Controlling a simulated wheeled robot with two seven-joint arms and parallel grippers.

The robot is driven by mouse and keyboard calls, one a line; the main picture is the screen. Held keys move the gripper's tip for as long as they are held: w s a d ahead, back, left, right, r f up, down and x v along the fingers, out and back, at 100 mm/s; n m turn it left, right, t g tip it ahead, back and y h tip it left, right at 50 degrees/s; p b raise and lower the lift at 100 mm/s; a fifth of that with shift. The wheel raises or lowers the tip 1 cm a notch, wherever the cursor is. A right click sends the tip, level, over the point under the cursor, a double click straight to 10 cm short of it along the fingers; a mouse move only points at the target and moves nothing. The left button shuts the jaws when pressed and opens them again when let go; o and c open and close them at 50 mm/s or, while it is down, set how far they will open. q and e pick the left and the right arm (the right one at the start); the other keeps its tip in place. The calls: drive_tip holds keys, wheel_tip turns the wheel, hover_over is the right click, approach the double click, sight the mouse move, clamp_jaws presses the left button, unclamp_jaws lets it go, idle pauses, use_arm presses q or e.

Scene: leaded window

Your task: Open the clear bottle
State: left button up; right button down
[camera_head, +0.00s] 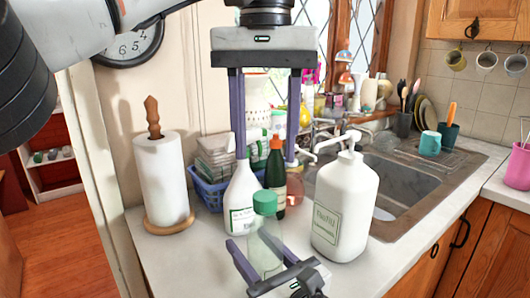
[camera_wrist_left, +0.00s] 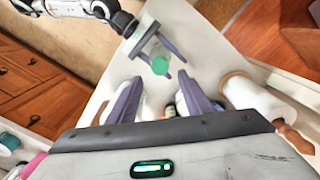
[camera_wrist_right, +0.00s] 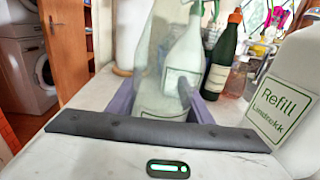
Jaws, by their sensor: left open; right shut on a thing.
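The clear bottle (camera_head: 266,252) stands upright near the counter's front, with a green cap (camera_head: 265,203) on its neck. My right gripper (camera_head: 262,254) is shut on the bottle's body, one finger on each side. In the right wrist view the see-through bottle (camera_wrist_right: 160,98) fills the space between the fingers. My left gripper (camera_head: 265,158) points down with its fingers wide apart, above the cap and empty. In the left wrist view the green cap (camera_wrist_left: 160,65) shows beyond the left fingertips, apart from them.
A white bottle (camera_head: 243,200) and a dark bottle with orange cap (camera_head: 275,180) stand close behind. A large white pump bottle (camera_head: 345,210) is to the right, a paper towel roll (camera_head: 163,180) to the left. A blue basket (camera_head: 212,190) and the sink (camera_head: 400,180) lie farther back.

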sight(265, 195)
use_arm(q)
drive_tip(key=shift+f, duration=3.9)
